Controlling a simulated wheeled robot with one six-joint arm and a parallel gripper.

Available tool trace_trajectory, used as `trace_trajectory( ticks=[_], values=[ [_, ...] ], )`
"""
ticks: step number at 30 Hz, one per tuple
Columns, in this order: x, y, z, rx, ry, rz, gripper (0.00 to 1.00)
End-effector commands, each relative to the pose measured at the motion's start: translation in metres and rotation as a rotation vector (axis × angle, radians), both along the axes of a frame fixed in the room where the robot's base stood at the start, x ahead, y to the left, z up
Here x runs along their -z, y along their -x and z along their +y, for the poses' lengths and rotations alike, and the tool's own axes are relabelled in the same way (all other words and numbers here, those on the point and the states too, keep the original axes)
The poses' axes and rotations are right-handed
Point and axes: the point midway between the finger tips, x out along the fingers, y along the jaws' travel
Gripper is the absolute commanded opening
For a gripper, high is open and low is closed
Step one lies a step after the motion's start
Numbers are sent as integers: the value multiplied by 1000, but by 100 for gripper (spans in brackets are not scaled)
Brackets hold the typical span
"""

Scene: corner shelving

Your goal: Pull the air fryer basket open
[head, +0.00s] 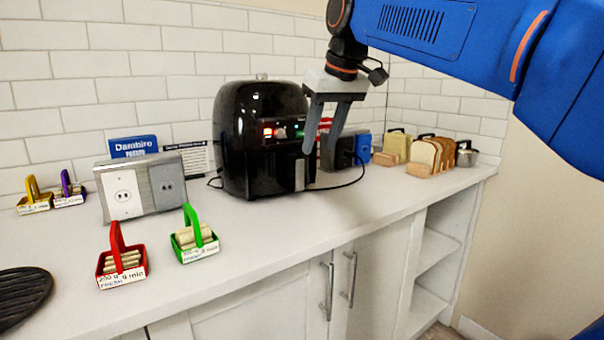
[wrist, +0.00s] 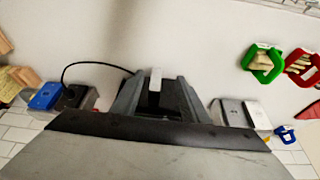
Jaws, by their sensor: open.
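The black air fryer (head: 238,150) stands on the counter against the tiled wall, with lit red and green lights on its front. Its basket looks shut, with a silver-faced handle (head: 299,176) low on the front. My gripper (head: 322,150) points down just in front of the fryer, its two grey fingers apart and empty. In the wrist view, the pale handle strip (wrist: 155,80) shows between the fingers of my gripper (wrist: 157,90). Whether the fingers touch the handle cannot be told. My gripper hides much of the fryer there.
A grey and white socket box (head: 124,194) stands left of the fryer. Green (head: 194,240) and red (head: 121,262) baskets sit near the counter's front. A black cord (head: 350,183) lies right of the fryer; bread (head: 424,155) stands beyond. The counter (head: 300,225) before the fryer is clear.

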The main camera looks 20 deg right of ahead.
Motion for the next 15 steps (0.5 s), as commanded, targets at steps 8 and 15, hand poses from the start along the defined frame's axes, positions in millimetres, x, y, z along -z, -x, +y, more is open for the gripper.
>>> trace_trajectory(
  ticks=[8, 15],
  values=[
    [-48, -39, 9, -57, 2, 0, 41],
    [-41, -46, 12, -62, 2, 3, 41]
  ],
)
